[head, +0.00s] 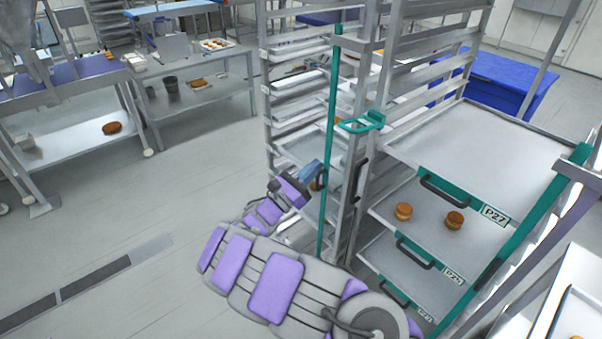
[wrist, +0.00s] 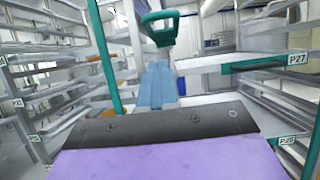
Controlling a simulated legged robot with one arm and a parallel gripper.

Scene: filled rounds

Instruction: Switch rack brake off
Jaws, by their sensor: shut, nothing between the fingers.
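A teal loop handle (head: 362,122), which looks like the rack brake lever, sticks out from the upright post of the metal rack (head: 352,190). It also shows in the wrist view (wrist: 160,28), straight beyond my fingertips. My gripper (head: 312,170) has blue fingers and is shut and empty. In the head view it is below and left of the loop, close to the tall teal rod (head: 331,130); I cannot tell whether it touches the rod. In the wrist view the shut fingers (wrist: 158,75) appear just below the loop, with no clear contact.
The rack holds trays with labels such as P27 (head: 495,215) and brown round buns (head: 454,220). A second rack (head: 290,90) with trays stands behind the teal rod. Steel tables (head: 200,95) stand at the back left. The floor (head: 130,200) at left is clear.

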